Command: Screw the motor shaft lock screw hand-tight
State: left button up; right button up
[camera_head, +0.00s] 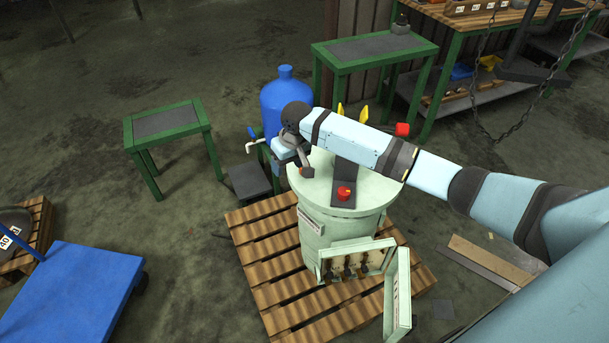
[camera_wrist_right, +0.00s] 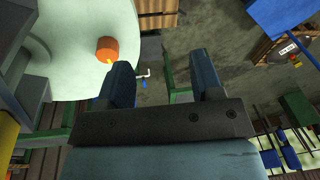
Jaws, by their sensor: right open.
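My right arm reaches in from the right across the top of a pale green drum-shaped machine (camera_head: 315,235). The right gripper (camera_head: 288,152) is at the drum's back-left rim. In the right wrist view my right gripper (camera_wrist_right: 163,75) is open, with nothing between its two dark blue fingers. An orange-red knob (camera_wrist_right: 107,50) with a yellow mark sits on a pale green surface left of the fingers, apart from them. I cannot make out which part is the motor shaft lock screw. My left gripper is not in view.
The drum stands on a wooden pallet (camera_head: 255,240), with an open box of fittings (camera_head: 403,290) at its front. A red button (camera_head: 344,193) is on its lid. A blue tank (camera_head: 285,95) stands behind.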

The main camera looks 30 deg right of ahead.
jog(key=w+d+r+m+g+h+b, duration=0.2)
jog(key=w+d+r+b, duration=0.15)
jog(key=d+r, duration=0.3)
jog(key=f, duration=0.4)
jog(key=f+b, duration=0.1)
jog(key=f, duration=0.9)
jog(key=shift+w+d+f, duration=0.1)
jog(key=shift+w+d, duration=0.15)
jog(key=shift+d, duration=0.05)
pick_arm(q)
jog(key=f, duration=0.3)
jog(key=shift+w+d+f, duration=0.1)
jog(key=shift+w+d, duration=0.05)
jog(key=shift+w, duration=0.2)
pick_arm(e)
jog(key=c, duration=0.9)
